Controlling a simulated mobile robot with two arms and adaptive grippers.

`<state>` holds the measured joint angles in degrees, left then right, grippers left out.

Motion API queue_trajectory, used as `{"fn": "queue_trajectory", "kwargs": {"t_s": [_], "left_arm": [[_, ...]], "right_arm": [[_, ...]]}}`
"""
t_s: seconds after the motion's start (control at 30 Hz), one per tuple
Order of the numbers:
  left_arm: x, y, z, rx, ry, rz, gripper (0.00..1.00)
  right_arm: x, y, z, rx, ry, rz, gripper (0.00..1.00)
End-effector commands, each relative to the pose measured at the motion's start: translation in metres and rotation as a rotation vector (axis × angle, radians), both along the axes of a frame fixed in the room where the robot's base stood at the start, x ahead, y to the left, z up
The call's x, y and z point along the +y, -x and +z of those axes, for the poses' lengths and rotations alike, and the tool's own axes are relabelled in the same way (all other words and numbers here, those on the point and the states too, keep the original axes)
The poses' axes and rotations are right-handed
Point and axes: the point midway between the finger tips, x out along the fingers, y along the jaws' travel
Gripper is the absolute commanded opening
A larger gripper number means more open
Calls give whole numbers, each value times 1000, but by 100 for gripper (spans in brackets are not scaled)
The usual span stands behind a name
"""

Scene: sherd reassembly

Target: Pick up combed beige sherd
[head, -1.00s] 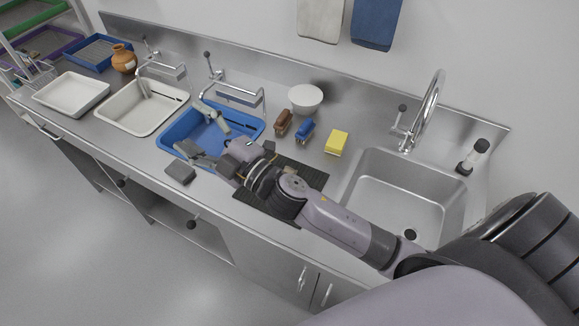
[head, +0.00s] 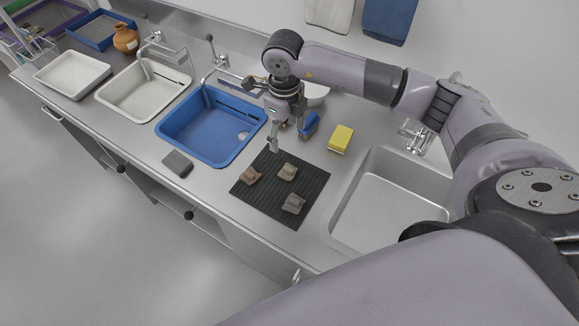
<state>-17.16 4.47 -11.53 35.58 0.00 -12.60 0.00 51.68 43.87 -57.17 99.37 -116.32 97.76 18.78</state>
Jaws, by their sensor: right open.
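Three sherds lie apart on a black ribbed mat (head: 262,207). The beige sherd (head: 288,172) is at the mat's upper middle; its combing is too small to make out. A reddish-brown sherd (head: 251,177) lies to its left and a grey-beige sherd (head: 294,205) lies below it, nearer the front. My right gripper (head: 289,132) is open and empty, pointing down above the far edge of the mat, beyond the beige sherd and not touching it. My left gripper is not in view.
A blue basin (head: 165,130) is left of the mat and a steel sink (head: 378,208) is right. A blue brush (head: 309,125) and yellow sponge (head: 340,138) lie behind. A white bowl (head: 318,94) is partly hidden by my right arm. A grey block (head: 177,163) lies at the front edge.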

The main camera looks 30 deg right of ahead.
Motion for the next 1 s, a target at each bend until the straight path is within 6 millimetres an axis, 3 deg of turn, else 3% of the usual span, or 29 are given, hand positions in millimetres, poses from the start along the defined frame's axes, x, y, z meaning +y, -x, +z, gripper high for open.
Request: {"fn": "queue_trajectory", "kwargs": {"t_s": [0.17,0.6,0.87,1.0], "left_arm": [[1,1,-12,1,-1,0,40],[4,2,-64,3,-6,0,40],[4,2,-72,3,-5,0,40],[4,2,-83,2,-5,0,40]], "right_arm": [[-3,0,-19,3,13,-3,67],[-3,0,-111,2,8,-2,67],[-5,0,-129,2,8,0,67],[-9,1,-149,3,8,-2,67]]}}
